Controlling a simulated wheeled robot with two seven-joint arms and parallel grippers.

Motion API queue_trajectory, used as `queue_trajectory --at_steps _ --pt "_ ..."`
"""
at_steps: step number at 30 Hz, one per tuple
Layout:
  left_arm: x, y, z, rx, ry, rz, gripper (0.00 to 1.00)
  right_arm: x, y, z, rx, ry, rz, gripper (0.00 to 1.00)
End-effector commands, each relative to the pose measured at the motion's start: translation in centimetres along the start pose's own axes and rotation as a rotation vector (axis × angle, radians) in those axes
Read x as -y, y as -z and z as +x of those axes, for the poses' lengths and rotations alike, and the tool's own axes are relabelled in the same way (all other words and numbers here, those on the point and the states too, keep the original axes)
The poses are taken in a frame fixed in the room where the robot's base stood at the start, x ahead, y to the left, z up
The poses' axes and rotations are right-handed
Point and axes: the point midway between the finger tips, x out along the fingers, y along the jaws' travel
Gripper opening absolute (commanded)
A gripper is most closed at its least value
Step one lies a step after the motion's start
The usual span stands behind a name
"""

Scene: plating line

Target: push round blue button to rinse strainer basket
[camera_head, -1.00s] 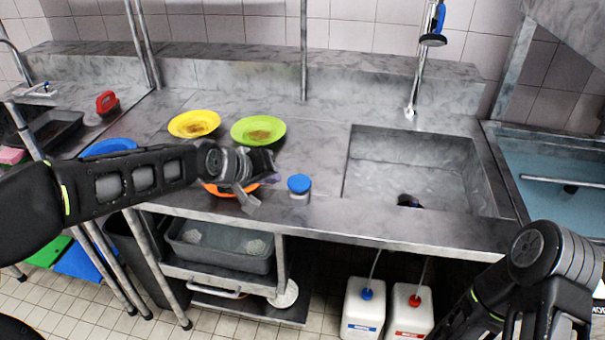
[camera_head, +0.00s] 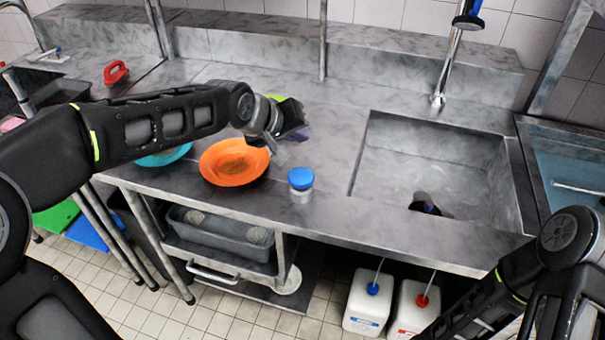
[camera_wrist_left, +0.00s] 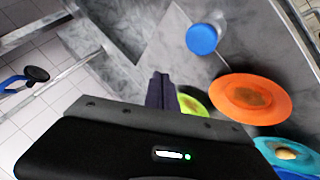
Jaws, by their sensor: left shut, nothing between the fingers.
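A round blue button (camera_head: 301,179) tops a short pale metal cylinder on the steel counter, left of the sink. It also shows in the left wrist view (camera_wrist_left: 202,39), apart from my fingers. My left gripper (camera_head: 292,134) is shut and empty, above the counter and behind the button in the head view. Its dark closed fingers show in the left wrist view (camera_wrist_left: 160,90). My right gripper is out of view.
An orange plate (camera_head: 234,162) with food remains lies left of the button. A teal plate (camera_head: 165,157) is partly hidden by my left arm. The sink (camera_head: 440,160) lies to the right, under a tap (camera_head: 447,62). The counter between button and sink is clear.

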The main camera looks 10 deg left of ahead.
Motion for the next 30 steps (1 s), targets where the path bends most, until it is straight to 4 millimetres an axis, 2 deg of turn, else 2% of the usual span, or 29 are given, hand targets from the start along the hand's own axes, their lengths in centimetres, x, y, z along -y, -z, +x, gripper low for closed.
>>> queue_trajectory --at_steps 11,21,30 --pt "1.8 -1.8 2.4 0.002 0.001 0.0 0.0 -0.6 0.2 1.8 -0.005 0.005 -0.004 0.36" --pt "4.0 -4.0 5.5 0.001 0.0 0.0 0.0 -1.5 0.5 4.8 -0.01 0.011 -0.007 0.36" --pt "4.5 -4.5 6.1 0.0 0.0 0.0 0.0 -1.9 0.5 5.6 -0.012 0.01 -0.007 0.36"
